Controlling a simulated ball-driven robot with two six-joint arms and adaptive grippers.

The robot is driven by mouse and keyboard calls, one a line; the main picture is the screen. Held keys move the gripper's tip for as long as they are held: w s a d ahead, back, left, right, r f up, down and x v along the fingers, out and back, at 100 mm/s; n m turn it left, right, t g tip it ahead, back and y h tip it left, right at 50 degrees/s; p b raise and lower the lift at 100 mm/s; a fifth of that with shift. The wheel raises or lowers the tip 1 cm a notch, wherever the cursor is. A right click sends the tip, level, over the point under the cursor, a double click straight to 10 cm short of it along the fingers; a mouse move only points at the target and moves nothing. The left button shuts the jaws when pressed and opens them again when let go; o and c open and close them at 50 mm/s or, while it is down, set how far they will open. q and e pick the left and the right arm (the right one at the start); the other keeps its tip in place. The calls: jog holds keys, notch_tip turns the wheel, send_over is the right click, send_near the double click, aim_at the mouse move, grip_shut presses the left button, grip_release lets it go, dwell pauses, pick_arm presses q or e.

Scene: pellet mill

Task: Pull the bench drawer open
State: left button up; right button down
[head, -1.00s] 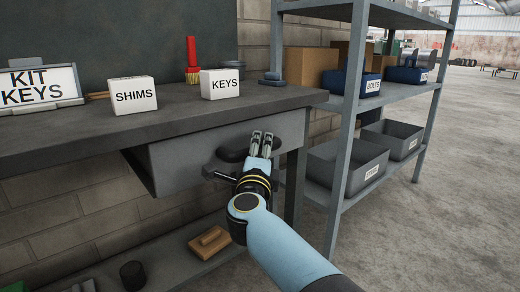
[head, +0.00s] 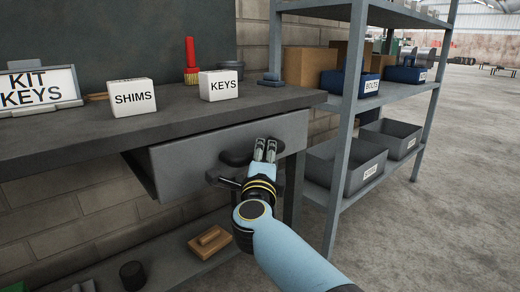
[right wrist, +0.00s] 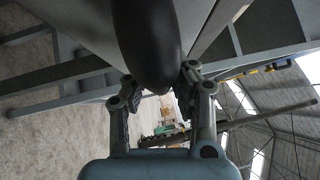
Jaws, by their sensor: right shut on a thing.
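The grey bench drawer (head: 200,157) sits under the bench top and stands a little way out, its left side showing. Its dark rounded handle (head: 236,158) is on the front face. My right gripper (head: 265,150) is at the handle, shut on it. In the right wrist view the dark handle (right wrist: 148,40) runs down between the two fingers of my right gripper (right wrist: 158,88). The fingers partly hide the handle in the head view. My left gripper is not in view.
The bench top (head: 70,142) holds a SHIMS box (head: 133,98), a KEYS box (head: 219,85) and a red brush (head: 191,60). A metal shelf rack (head: 345,130) with bins stands close on the right. A wooden block (head: 209,241) lies on the lower shelf. Open floor lies farther right.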

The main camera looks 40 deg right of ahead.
pick_arm(q)
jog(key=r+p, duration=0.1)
jog(key=p, duration=0.1)
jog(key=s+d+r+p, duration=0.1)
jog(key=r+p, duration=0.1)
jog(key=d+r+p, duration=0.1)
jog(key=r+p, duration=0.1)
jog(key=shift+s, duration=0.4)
pick_arm(e)
jog(key=s+d, duration=0.1)
jog(key=s, duration=1.9)
jog(key=shift+s+d+f, duration=0.2)
jog(key=shift+s+d, duration=0.05)
jog(key=shift+d, duration=0.05)
jog(key=c, duration=1.1)
grip_release()
jog(key=shift+r, duration=0.1)
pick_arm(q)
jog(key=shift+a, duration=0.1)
